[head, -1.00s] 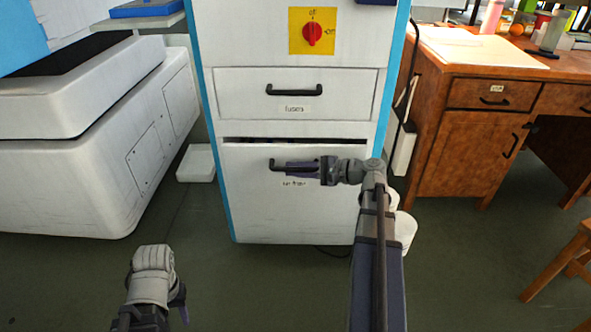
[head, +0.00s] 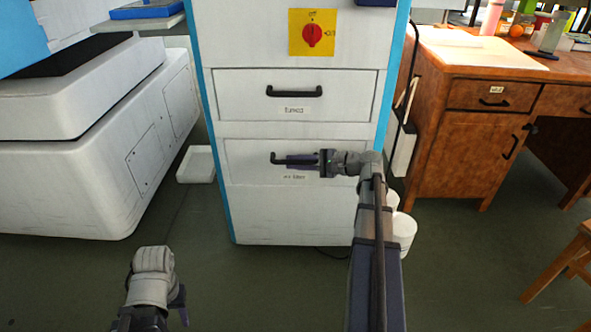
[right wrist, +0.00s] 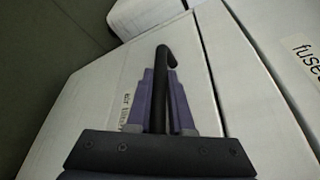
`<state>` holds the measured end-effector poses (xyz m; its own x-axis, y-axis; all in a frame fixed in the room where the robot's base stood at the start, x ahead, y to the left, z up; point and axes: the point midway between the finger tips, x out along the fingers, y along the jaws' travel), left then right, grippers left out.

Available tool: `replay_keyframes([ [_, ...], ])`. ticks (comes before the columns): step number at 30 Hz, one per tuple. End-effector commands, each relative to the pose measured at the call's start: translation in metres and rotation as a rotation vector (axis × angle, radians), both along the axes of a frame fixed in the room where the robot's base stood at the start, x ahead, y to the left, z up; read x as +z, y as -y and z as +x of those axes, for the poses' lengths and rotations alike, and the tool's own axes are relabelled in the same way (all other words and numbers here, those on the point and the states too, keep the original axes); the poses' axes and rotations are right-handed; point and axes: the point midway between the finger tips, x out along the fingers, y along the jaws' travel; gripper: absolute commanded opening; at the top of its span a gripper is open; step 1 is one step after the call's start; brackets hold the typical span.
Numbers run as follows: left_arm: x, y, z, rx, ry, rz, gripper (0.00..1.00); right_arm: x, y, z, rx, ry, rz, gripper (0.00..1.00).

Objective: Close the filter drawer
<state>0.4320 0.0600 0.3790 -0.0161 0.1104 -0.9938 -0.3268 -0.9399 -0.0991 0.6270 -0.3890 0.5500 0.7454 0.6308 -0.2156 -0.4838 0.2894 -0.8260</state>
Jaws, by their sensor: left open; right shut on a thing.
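The filter drawer (head: 250,172) is the lower drawer of the white cabinet, with a small label under its black handle (head: 274,157). Its front looks flush with the cabinet, with no dark gap above it. My right gripper (head: 298,160) is shut on the handle, coming from the right and covering most of it. In the right wrist view the purple fingers lie on both sides of the black handle (right wrist: 162,65), against the white drawer front (right wrist: 95,85). My left gripper (head: 180,308) is open and empty, low at the left, away from the cabinet.
The fuses drawer (head: 345,85) above is shut, below a red switch on a yellow plate (head: 312,32). A white machine (head: 90,165) stands left, a wooden desk (head: 440,130) right. White containers (head: 403,230) stand beside the cabinet's lower right.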

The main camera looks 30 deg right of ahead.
Motion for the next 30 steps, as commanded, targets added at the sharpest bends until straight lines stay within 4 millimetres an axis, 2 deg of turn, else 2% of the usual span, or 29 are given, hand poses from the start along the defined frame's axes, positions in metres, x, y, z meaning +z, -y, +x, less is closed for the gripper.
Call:
replay_keyframes([
  [1,0.0,0.0,0.0,0.0,0.0,0.0,0.49,0.0,0.004,0.006,0.0,-0.001,-0.001,0.0],
  [8,0.0,0.0,0.0,0.0,0.0,0.0,0.49,0.0,0.004,0.006,-0.006,0.001,-0.001,0.0],
  [9,0.0,0.0,0.0,0.0,0.0,0.0,0.49,0.0,0.004,0.006,-0.006,0.001,-0.001,0.22],
  [16,0.0,0.0,0.0,0.0,0.0,0.0,0.49,0.0,0.004,0.005,-0.004,0.001,-0.001,0.48],
  [25,0.001,0.0,0.0,0.0,0.0,0.0,0.49,0.001,0.004,0.002,-0.002,0.0,0.0,0.5],
  [30,0.007,0.0,0.0,0.0,0.0,0.0,0.49,0.007,0.019,-0.014,-0.005,0.0,0.0,0.5],
])
